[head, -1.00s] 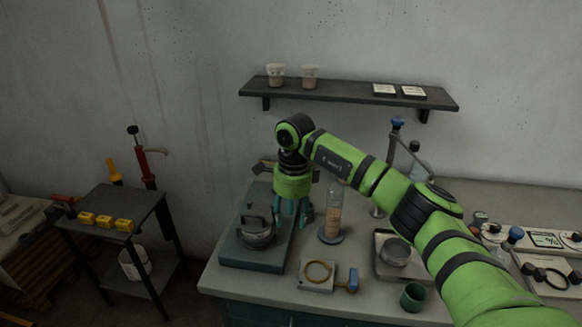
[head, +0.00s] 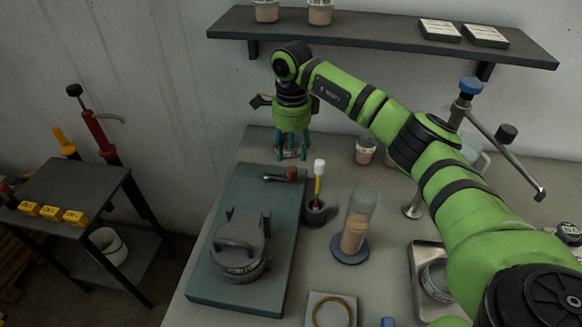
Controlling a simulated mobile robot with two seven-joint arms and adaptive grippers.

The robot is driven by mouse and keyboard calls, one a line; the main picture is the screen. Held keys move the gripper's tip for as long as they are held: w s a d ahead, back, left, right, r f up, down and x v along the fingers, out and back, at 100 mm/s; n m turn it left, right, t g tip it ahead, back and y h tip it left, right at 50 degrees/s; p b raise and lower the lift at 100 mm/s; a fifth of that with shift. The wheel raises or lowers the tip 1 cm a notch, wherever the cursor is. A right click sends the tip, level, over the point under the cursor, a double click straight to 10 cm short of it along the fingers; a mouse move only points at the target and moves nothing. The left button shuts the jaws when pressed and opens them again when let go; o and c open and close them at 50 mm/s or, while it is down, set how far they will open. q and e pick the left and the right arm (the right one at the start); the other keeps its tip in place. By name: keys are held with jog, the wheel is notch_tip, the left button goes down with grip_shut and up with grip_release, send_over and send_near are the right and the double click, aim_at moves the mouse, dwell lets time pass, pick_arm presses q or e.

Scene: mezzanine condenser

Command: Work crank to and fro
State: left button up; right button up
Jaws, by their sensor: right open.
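My right gripper (head: 291,154) points down with its teal fingers apart, at the back edge of a teal base plate (head: 205,285). A short metal lever with a red knob (head: 291,174), which looks like the crank, lies at the back of this plate. The fingers appear just behind and above the knob; I cannot tell whether they touch it. Something pale shows between or behind the fingers, partly hidden. A grey round lidded vessel (head: 240,262) with a bar handle stands at the front of the plate. My left gripper is not in view.
Right of the plate stand a dark cup with a white-topped stick (head: 318,188) and a tall clear cylinder (head: 357,225). A blue-knobbed metal stand (head: 468,92) is behind my arm. A shelf (head: 380,34) runs along the wall. A side table (head: 65,185) holds yellow blocks.

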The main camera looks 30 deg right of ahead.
aim_at(292, 168)
jog(key=shift+s+a+f+p, duration=0.1)
jog(key=shift+s+f+p, duration=0.15)
jog(key=shift+f+p, duration=0.3)
jog(key=shift+s+a+f+p, duration=0.1)
jog(key=shift+s+f+p, duration=0.1)
jog(key=shift+f+p, duration=0.3)
jog(key=f, duration=0.3)
jog(key=shift+w+d+f+p, duration=0.1)
jog(key=shift+w+f+p, duration=0.15)
jog(key=shift+f+p, duration=0.15)
jog(key=shift+f, duration=0.35)
grip_shut()
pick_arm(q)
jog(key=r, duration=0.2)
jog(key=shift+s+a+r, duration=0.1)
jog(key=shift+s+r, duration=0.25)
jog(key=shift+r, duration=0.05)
